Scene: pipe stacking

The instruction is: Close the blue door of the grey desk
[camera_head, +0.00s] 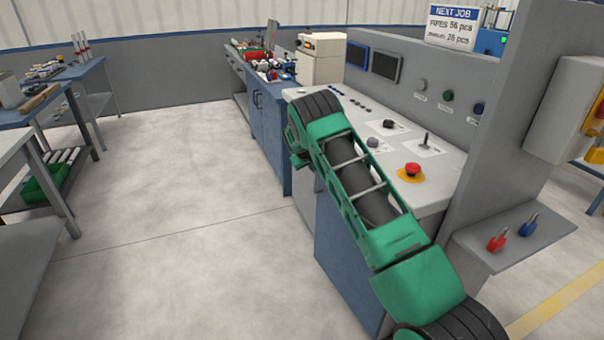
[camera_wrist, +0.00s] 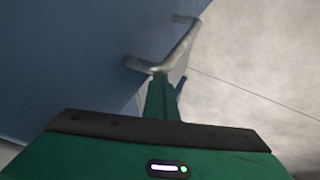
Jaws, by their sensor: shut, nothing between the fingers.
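The grey desk (camera_head: 440,165) is a control console with a sloped grey top, at the right of the head view. Its blue front (camera_head: 345,265) shows below the top, partly covered by my green arm. In the wrist view a blue door panel (camera_wrist: 75,60) fills the left side, with a bent metal handle (camera_wrist: 178,50) on it. My gripper (camera_wrist: 159,82) is shut and empty, its green fingertips at the near end of the handle. I cannot tell whether they touch it. My fingers are hidden in the head view. How far the door stands open is unclear.
A red emergency button (camera_head: 412,169) and a joystick (camera_head: 425,141) stand on the console top. Another blue cabinet (camera_head: 270,135) stands behind the desk. Workbenches (camera_head: 40,115) line the left. The grey floor (camera_head: 185,230) between is clear.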

